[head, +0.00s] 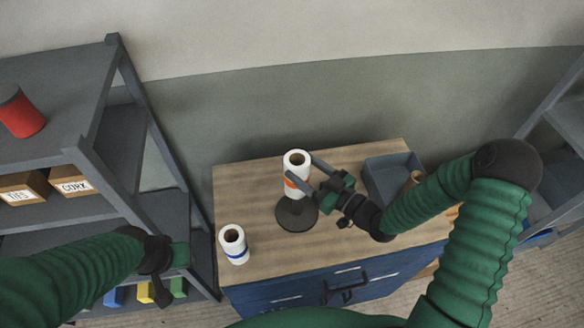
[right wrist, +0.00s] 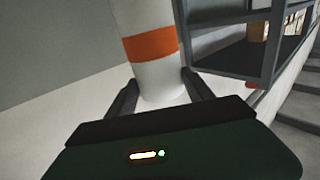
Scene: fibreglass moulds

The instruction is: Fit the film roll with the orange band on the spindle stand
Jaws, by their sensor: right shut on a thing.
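The white film roll with the orange band (head: 297,165) is upright above the dark round base of the spindle stand (head: 296,221) in the head view. My right gripper (head: 304,168) is shut on this roll from the right, with one finger on each side. The right wrist view shows the roll (right wrist: 148,18) between the two fingers. The spindle is hidden, so I cannot tell whether it is inside the roll. My left gripper (head: 180,256) is at the lower left, away from the table; its fingers are not clear.
A second white roll with a blue band (head: 233,245) stands on the wooden table top (head: 250,185), left of the stand. A grey bin (head: 392,176) and a brown cylinder (head: 412,179) are at the right. Shelves (head: 95,150) stand at the left. The table's back left is clear.

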